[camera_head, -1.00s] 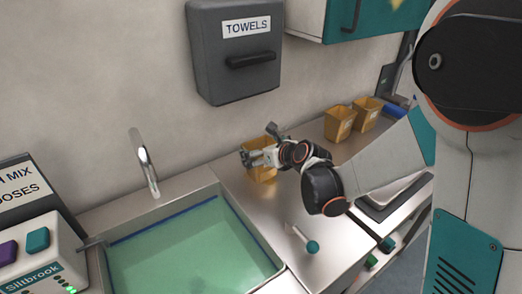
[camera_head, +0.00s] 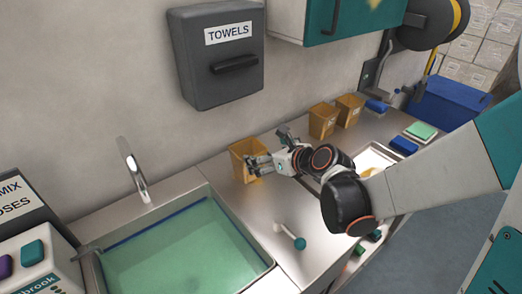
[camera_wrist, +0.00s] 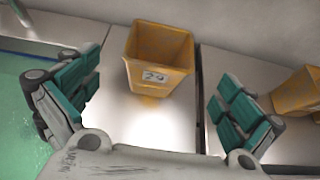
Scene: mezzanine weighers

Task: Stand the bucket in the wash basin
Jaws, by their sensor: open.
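The bucket is a small orange-yellow square tub (camera_head: 243,152) standing upright on the steel counter just right of the basin, near the wall. In the wrist view the bucket (camera_wrist: 158,48) bears a pale label marked 29 and stands ahead, between the spread fingers. My gripper (camera_head: 267,148) is open and empty at the bucket's right side; in the wrist view my gripper (camera_wrist: 155,96) shows a clear gap to the bucket on both sides. The wash basin (camera_head: 238,226) holds green water and lies left of the bucket.
Two similar orange tubs (camera_head: 322,120) (camera_head: 349,109) stand farther right along the wall. A tap (camera_head: 132,170) rises behind the basin. A lever with a teal knob (camera_head: 299,243) sticks up from the counter in front of the bucket. A towel dispenser (camera_head: 220,75) hangs above.

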